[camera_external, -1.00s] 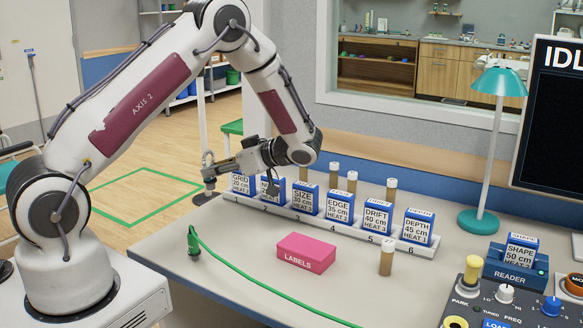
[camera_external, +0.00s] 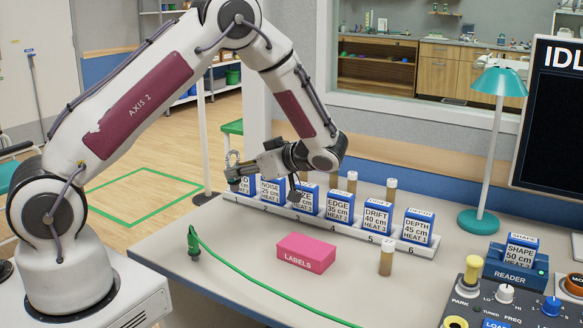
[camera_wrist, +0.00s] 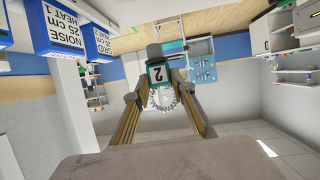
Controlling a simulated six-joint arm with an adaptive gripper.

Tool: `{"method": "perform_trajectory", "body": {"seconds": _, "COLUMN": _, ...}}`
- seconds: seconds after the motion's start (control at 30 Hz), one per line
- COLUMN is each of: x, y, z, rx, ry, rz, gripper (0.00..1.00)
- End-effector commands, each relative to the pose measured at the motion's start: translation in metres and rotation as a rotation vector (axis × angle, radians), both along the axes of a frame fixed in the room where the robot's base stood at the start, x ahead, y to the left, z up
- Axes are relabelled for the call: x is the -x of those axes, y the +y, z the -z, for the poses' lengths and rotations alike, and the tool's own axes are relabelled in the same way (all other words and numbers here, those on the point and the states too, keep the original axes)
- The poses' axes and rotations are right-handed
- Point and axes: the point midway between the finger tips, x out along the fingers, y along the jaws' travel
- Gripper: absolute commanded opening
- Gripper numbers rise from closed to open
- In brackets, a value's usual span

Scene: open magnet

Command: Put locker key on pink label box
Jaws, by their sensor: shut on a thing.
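The pink box (camera_external: 305,254) marked LABELS sits on the front part of the bench. My gripper (camera_external: 240,171) is above the left end of the card rack, behind and to the left of the pink box. In the wrist view my gripper (camera_wrist: 162,90) is shut on the locker key (camera_wrist: 157,75), which has a teal tag marked 2 and a pale coiled band. The coil of the locker key (camera_external: 232,158) also shows small at the gripper's tip in the external view. The key's metal part cannot be made out clearly.
A white rack (camera_external: 345,226) of upright blue-and-white card boxes stands under and beside my gripper. Brown vials stand behind it, and one vial (camera_external: 386,257) stands right of the pink box. A green cable (camera_external: 262,283) crosses the bench in front. A teal lamp (camera_external: 480,220) stands at right.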

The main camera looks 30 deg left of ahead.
Motion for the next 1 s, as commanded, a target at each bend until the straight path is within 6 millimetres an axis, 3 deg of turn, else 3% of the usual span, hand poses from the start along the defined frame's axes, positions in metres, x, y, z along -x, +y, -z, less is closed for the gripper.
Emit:
{"method": "perform_trajectory", "body": {"seconds": 0.1, "x": 0.001, "y": -0.029, "z": -0.006, "rx": 0.000, "ry": -0.004, "rz": 0.070, "gripper": 0.08}}
{"method": "perform_trajectory", "body": {"seconds": 0.7, "x": 0.025, "y": -0.160, "z": -0.028, "rx": -0.002, "ry": -0.013, "rz": 0.445, "gripper": 0.08}}
{"method": "perform_trajectory", "body": {"seconds": 1.0, "x": 0.045, "y": -0.211, "z": -0.036, "rx": -0.008, "ry": -0.008, "rz": 0.635, "gripper": 0.08}}
